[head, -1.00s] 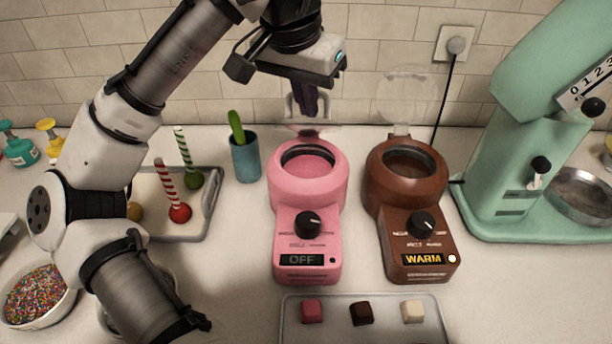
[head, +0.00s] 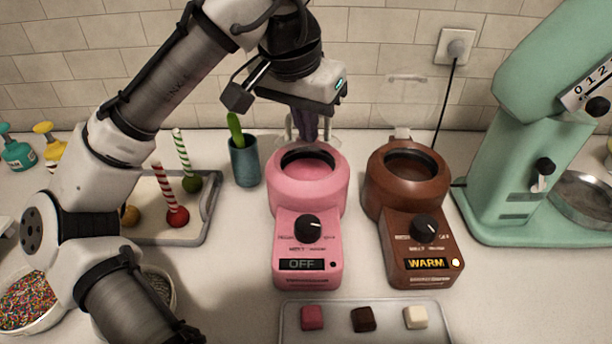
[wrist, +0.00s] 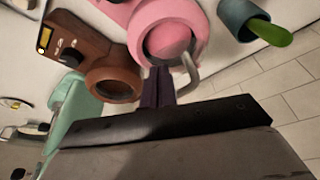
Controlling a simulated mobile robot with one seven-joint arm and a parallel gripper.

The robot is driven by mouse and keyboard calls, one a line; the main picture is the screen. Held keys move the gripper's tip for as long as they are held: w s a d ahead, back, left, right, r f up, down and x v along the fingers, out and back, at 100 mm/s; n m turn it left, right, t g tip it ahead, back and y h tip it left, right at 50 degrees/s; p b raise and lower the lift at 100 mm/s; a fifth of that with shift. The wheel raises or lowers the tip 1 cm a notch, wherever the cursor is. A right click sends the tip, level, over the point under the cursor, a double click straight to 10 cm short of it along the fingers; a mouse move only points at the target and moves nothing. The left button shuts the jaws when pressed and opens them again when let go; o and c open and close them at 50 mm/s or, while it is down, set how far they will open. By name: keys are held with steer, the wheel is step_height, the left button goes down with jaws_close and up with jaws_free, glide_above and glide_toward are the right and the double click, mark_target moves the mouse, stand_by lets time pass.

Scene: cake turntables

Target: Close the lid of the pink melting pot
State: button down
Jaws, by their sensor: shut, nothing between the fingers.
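The pink melting pot (head: 308,190) stands on the counter with its round opening uncovered; its display reads OFF. Its clear lid (head: 290,128) is up at the pot's back rim, faint and mostly hidden behind my fingers in the head view. My gripper (head: 306,136) is shut and empty, pointing down just behind the pot's back rim. In the wrist view my dark fingers (wrist: 158,88) lie at the pink pot's rim (wrist: 172,40), beside a pale curved loop (wrist: 188,72) that looks like part of the lid. I cannot tell whether they touch it.
The brown melting pot (head: 405,195), lid raised, stands close on the right. A blue cup (head: 245,165) with a green-handled tool is on the left. A tray with chocolate pieces (head: 365,308) lies in front. The tiled wall is close behind.

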steer(key=s+d+p+v, duration=0.1)
steer(key=p+v, duration=0.5)
steer(key=v, duration=0.1)
steer(key=shift+r+p, duration=0.3)
steer(key=shift+p, duration=0.1)
steer(key=w+p, duration=0.3)
steer(key=w, duration=0.3)
steer(key=shift+f, duration=0.2)
step_height(320, 180, down, 2)
steer(key=shift+f+b, duration=0.25)
steer(key=shift+b, duration=1)
steer(key=shift+f, duration=0.75)
